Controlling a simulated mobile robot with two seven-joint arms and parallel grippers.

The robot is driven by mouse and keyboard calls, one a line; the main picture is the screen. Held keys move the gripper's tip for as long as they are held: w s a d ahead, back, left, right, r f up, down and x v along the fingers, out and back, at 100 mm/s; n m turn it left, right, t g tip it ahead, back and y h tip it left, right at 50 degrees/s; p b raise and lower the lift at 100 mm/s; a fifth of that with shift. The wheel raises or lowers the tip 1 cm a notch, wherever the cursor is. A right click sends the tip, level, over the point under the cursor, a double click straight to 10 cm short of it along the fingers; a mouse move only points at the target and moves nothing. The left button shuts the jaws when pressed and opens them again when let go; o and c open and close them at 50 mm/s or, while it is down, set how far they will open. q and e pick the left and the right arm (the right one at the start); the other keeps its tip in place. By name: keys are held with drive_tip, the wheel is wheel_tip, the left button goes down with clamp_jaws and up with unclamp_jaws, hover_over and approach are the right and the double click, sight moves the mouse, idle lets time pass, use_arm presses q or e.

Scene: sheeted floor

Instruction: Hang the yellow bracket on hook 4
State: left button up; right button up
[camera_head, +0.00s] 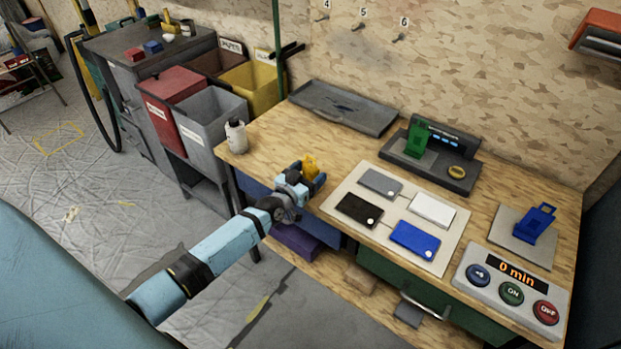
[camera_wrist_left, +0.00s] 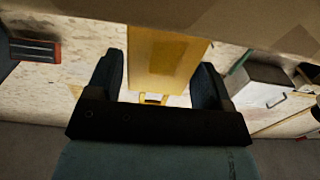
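The yellow bracket (camera_head: 310,165) is at my left gripper (camera_head: 313,181), by the front left part of the wooden workbench. Whether the bracket touches the bench cannot be told. Hook 4 (camera_head: 322,17) is on the chipboard wall at the top, under its label "4", with nothing hanging on it. My right gripper is not in view.
Hooks 5 (camera_head: 359,26) and 6 (camera_head: 399,38) are bare. The bench carries a grey tray (camera_head: 325,111), white bottle (camera_head: 236,138), board with coloured plates (camera_head: 373,235), green bracket (camera_head: 417,139) on a grey device, blue bracket (camera_head: 535,223) and button panel (camera_head: 508,290).

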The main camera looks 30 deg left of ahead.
sight(309, 157)
use_arm(q)
drive_tip(key=c, duration=0.6)
drive_tip(key=shift+r+p, duration=3)
drive_tip(key=shift+r, duration=0.1)
drive_tip(key=shift+c, duration=0.2)
drive_tip(key=shift+s+d, duration=0.1)
drive_tip(key=shift+d, duration=0.2)
drive_tip(key=s+d+r+p, duration=0.2)
drive_tip(key=s+d+r, duration=0.3)
drive_tip(key=s+r, duration=0.2)
drive_tip(key=s+d+r+y+p, duration=0.1)
drive_tip(key=s+d+r+p, duration=0.1)
drive_tip(key=s+d+r, duration=0.4)
wheel_tip(309, 157, up, 4)
drive_tip(key=shift+s+d+r+n, duration=0.3)
drive_tip(key=shift+s+n, duration=0.1)
drive_tip(key=shift+s, duration=0.4)
